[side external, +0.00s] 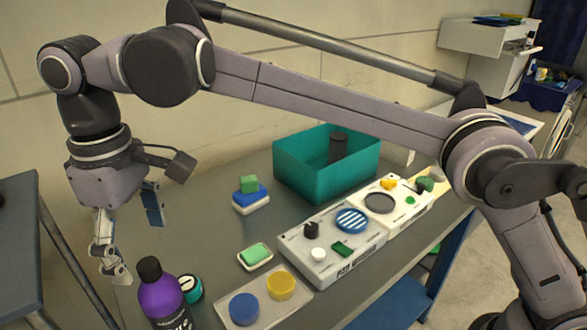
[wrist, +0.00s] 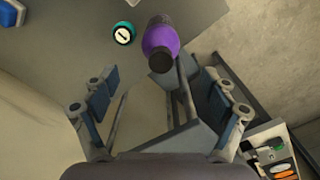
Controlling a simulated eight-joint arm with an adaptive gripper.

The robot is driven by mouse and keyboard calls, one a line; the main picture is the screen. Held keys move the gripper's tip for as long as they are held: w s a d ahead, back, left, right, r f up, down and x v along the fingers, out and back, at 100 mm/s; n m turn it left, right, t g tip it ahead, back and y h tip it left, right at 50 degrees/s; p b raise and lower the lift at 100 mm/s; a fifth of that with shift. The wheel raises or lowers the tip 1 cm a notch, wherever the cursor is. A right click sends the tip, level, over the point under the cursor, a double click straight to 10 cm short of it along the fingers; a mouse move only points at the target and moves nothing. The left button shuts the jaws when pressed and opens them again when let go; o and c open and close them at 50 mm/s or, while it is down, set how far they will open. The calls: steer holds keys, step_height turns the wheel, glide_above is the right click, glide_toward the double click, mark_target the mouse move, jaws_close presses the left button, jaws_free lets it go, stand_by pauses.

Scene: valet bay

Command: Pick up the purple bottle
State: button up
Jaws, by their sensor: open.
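The purple bottle (side external: 163,299) with a black cap stands upright near the table's front left edge in the side view. Its lower part is cut off by the picture's bottom edge. In the wrist view the purple bottle (wrist: 160,38) is at the top centre, ahead of the fingers, its black cap toward me. My gripper (side external: 135,240) is open and empty, pointing down, to the upper left of the bottle and apart from it. In the wrist view my gripper (wrist: 163,108) shows its two fingers spread wide with nothing between them.
A teal-and-black round tin (side external: 190,288) stands close beside the bottle; it also shows in the wrist view (wrist: 123,33). A tray (side external: 262,315) with blue and yellow discs, a green sponge on a dish (side external: 255,256) and a teal bin (side external: 292,178) stand farther right.

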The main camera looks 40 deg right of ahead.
mark_target(156, 284)
steer(key=shift+a+f, duration=0.1)
steer(key=shift+f, duration=4.5)
jaws_close()
steer(key=shift+r, duration=0.1)
